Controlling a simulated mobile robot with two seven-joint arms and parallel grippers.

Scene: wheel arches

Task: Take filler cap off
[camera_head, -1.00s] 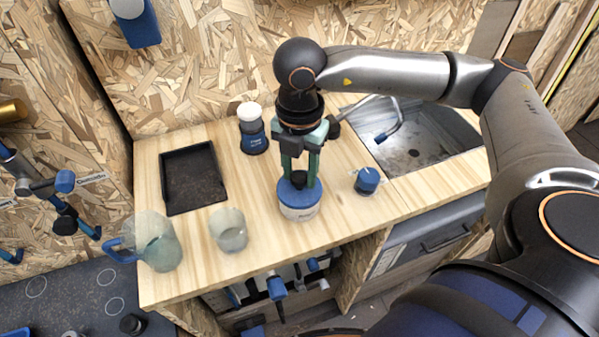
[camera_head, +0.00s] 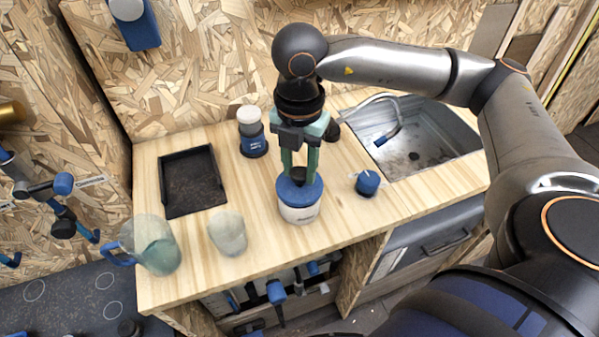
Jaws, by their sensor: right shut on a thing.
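A white canister (camera_head: 300,213) with a blue top (camera_head: 312,193) stands upright on the wooden counter. A small black cap (camera_head: 299,175) shows at the middle of that top. My right gripper (camera_head: 299,172), with green fingers, points straight down above the canister and is shut on the black cap. The fingers hide part of the cap, and I cannot tell whether its underside touches the blue top. My left gripper is not in view.
On the counter (camera_head: 190,233) stand a blue bottle with a pale top (camera_head: 252,133), a black tray (camera_head: 194,180), a clear jug (camera_head: 158,247), a pale cup (camera_head: 228,233) and a small blue container (camera_head: 367,183). A sink (camera_head: 430,140) lies right.

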